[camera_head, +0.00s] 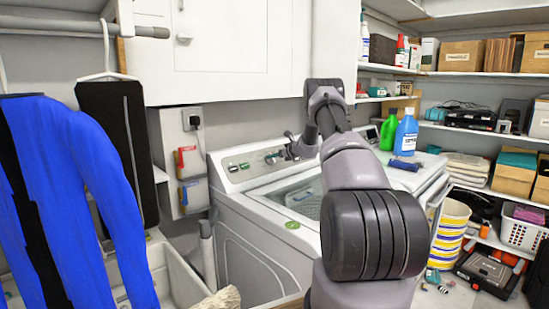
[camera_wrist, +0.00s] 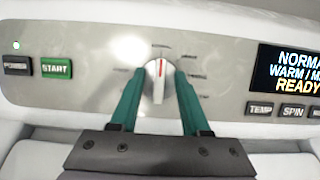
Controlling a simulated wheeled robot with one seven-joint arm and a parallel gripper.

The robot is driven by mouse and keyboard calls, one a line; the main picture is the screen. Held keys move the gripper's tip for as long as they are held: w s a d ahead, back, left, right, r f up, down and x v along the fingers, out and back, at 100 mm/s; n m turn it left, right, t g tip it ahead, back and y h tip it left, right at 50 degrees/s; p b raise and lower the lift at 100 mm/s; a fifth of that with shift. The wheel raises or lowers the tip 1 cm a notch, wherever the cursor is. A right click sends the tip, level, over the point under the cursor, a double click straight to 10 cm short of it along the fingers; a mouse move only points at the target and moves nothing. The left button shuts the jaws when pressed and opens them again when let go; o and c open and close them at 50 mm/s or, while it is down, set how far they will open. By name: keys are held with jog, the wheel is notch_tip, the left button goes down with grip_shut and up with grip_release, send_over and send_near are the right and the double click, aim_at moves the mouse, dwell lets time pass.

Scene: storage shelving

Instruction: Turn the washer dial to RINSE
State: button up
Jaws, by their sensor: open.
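The washer (camera_head: 250,190) stands in the middle of the head view, with its control panel (camera_head: 247,163) along the back. In the wrist view the white dial (camera_wrist: 158,79) has a red pointer line that points about straight up. Small labels ring the dial but are too blurred to read. My gripper (camera_wrist: 155,85) is open, with one teal finger on each side of the dial. I cannot tell whether the fingers touch it. In the head view my arm reaches to the panel and hides most of the dial area.
The panel has a power button (camera_wrist: 16,65), a green START button (camera_wrist: 56,69) and a display (camera_wrist: 290,75) reading WARM and READY. A blue bottle (camera_head: 406,132) and a green bottle (camera_head: 389,130) stand right of my arm. White cabinets (camera_head: 235,45) hang above the washer.

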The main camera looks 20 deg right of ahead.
grip_shut()
jog(key=shift+n, duration=0.3)
jog(key=n, duration=0.2)
jog(key=n+g+y, duration=0.1)
jog(key=n, duration=0.1)
jog(key=shift+d+n+y, duration=0.1)
jog(key=shift+n+y, duration=0.2)
jog(key=shift+n, duration=0.1)
jog(key=n+g+y, duration=0.1)
jog(key=n, duration=0.3)
jog(key=n+g, duration=0.1)
jog(key=n, duration=0.3)
jog(key=shift+n+g, duration=1)
jog(key=shift+n, duration=1)
